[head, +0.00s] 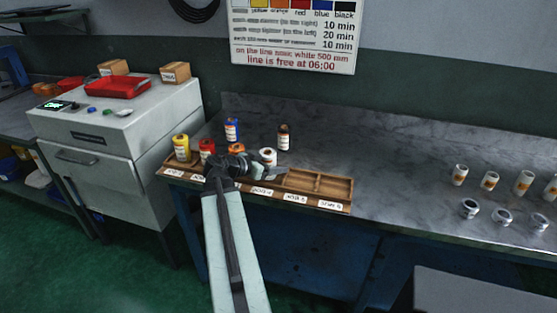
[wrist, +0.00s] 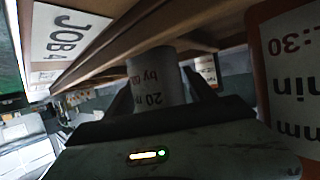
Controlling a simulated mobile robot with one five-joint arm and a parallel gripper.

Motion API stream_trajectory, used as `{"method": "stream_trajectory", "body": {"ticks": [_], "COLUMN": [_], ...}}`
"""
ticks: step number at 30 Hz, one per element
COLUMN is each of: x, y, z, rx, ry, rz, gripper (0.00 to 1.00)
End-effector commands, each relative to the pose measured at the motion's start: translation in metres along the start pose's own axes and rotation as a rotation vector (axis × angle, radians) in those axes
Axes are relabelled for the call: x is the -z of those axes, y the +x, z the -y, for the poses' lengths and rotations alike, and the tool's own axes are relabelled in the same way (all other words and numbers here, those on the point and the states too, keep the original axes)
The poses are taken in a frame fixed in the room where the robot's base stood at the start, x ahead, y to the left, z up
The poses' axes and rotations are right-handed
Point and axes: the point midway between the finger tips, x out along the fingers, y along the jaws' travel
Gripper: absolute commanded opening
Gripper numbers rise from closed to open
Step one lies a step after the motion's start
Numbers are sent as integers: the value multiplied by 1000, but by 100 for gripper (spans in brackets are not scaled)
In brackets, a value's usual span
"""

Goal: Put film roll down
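A white film roll (head: 268,157) with a dark top stands upright at the wooden tray (head: 345,196), by the tip of my gripper (head: 262,170). In the wrist view the printed pale roll (wrist: 157,78) sits between the two dark fingers of my gripper (wrist: 160,90), which press close on both sides. The tray's wooden boards (wrist: 150,30) and a JOB label (wrist: 68,38) are close by. The roll's lower end and its contact with the tray floor are hidden.
Yellow (head: 181,148), red (head: 207,150) and orange (head: 236,150) rolls stand left of my gripper. The tray's right compartments look empty. Several canisters (head: 490,181) and lids stand at right.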

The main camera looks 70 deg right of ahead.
Motion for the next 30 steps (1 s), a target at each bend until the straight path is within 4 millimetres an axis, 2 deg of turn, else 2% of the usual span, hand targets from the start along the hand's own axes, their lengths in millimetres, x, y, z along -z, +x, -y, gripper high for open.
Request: {"method": "stream_trajectory", "body": {"ticks": [11,14,21,24,30], "x": [6,7,9,8,5], "y": [-1,-16,-77,-97,-118], "z": [-1,-1,-2,0,5], "rx": [-2,0,0,-4,-16], "ry": [1,0,0,-1,1], "rz": [0,0,-1,0,1], "gripper": [72,72,72,72,72]}}
